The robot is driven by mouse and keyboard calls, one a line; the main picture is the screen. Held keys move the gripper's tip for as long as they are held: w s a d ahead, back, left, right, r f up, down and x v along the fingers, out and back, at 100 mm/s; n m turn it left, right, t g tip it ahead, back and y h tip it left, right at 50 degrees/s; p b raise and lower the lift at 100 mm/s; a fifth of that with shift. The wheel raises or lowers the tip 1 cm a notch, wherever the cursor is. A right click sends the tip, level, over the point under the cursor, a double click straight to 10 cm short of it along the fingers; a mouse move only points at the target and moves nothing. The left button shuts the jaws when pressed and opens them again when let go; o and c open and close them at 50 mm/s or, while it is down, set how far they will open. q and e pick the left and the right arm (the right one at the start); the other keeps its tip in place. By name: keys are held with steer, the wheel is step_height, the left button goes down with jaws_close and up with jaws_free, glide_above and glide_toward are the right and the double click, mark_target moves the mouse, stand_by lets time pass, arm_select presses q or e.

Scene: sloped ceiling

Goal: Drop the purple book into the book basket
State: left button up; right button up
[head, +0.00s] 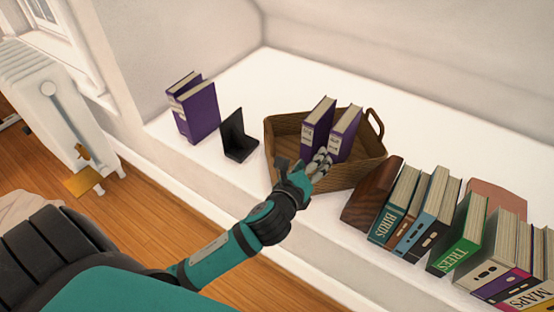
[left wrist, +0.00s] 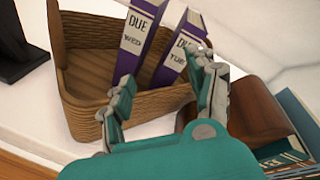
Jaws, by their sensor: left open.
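The brown woven book basket (head: 283,155) stands on the white ledge. Two purple books stand in it, leaning: the left one (head: 316,130) and the right one (head: 346,135). In the left wrist view their spines read DUE WED (left wrist: 137,42) and DUE TUE (left wrist: 175,62). My left gripper (head: 318,162) is open at the basket's near side, with its fingers spread on both sides of the books' lower ends. In the left wrist view the gripper (left wrist: 166,78) shows no clear grip on either book. More purple book (head: 200,112) stands upright on the ledge at left, apparently two volumes together.
A black bookend (head: 238,138) stands between the left purple books and the basket. A brown wooden block (head: 368,195) and a row of books, including a green one (head: 463,235), stand close to the basket's right. The ledge behind the basket is clear. A white radiator (head: 50,110) is at far left.

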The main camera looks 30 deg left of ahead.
arm_select(q)
steer(key=s+f+n+g+h, duration=0.1)
steer(key=s+f+n+g, duration=0.3)
steer(key=s+n, duration=0.6)
steer(key=s+f+n+g, duration=0.5)
steer(key=s+n, duration=0.6)
steer(key=n, duration=0.4)
steer(key=shift+d+f+h, duration=0.35)
steer(key=shift+f+h, duration=0.05)
steer(key=shift+f, duration=0.2)
steer(key=shift+w, duration=0.1)
